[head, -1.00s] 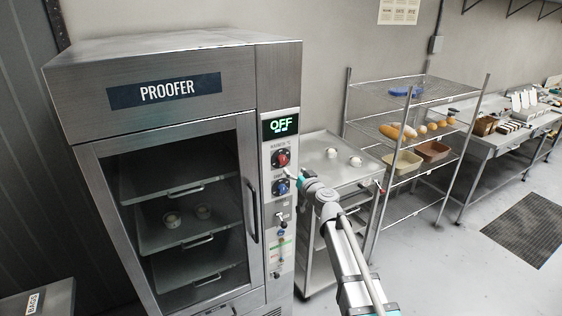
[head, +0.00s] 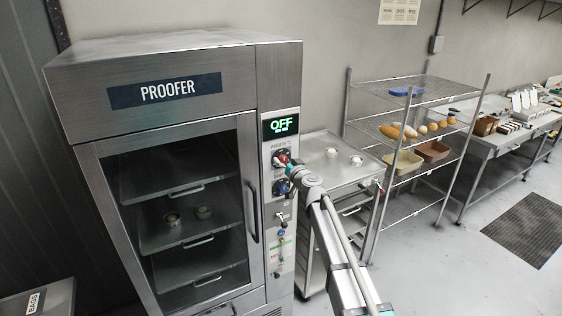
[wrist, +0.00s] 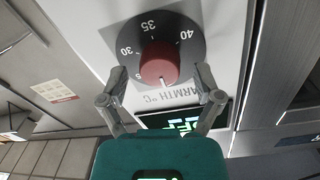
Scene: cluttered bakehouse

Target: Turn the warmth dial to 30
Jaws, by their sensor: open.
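The warmth dial is a red round knob (wrist: 159,62) on a dark scale disc, on the proofer's control panel. The wrist view shows it upside down, with 30, 35 and 40 readable and the lettering "WARMTH °C" partly covered. The knob's white pointer mark faces the lettering, away from 30. In the head view the red knob (head: 283,157) is partly hidden by my gripper (head: 288,165). My gripper (wrist: 160,75) is open, one finger on each side of the knob. Visible gaps separate the fingertips from it.
The proofer's display (head: 280,125) reads OFF. A blue knob (head: 281,187) sits just below the red one, with small switches lower down. The proofer's door handle (head: 252,211) is to the left. A steel trolley (head: 315,150) and wire rack (head: 430,90) stand to the right.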

